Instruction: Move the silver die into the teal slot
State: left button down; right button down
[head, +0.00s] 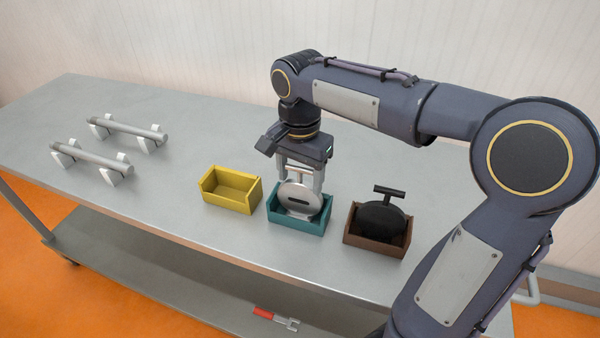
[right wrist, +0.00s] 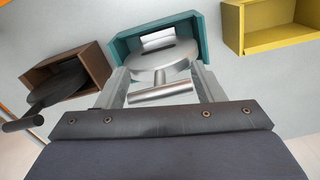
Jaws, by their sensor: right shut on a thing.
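The silver die (head: 300,199) is a round disc with a dark slot and a bar handle on top. It stands upright in or just over the teal slot (head: 297,226), an open box on the table; whether it touches the bottom is hidden. My right gripper (head: 299,176) comes from above and is shut on the die by its handle. In the right wrist view the die (right wrist: 160,62) and its handle lie between the fingers (right wrist: 163,92), with the teal box (right wrist: 125,47) around the disc. My left gripper is not in view.
A yellow box (head: 230,190), empty, stands left of the teal one. A brown box (head: 373,240) at right holds a black die (head: 382,215). Two grey rods (head: 128,127) rest on white holders at the far left. A red-handled tool (head: 265,312) lies on the lower shelf.

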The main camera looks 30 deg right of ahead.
jog(key=shift+c, duration=1.4)
grip_release()
notch_tip(320, 180, up, 8)
jog(key=shift+f+p, duration=0.15)
jog(key=shift+p, duration=0.55)
jog(key=s+a+f+n+t+y+p, duration=0.2)
jog(key=s+f+n+t, duration=0.1)
jog(key=s, duration=0.5)
jog(key=s+a+f+n+t+y+p, duration=0.1)
jog(key=s+a+f+n+t+p, duration=0.1)
jog(key=s+f+n, duration=0.3)
jog(key=s+n, duration=0.2)
jog(key=s, duration=0.2)
jog(key=shift+t+y, duration=0.4)
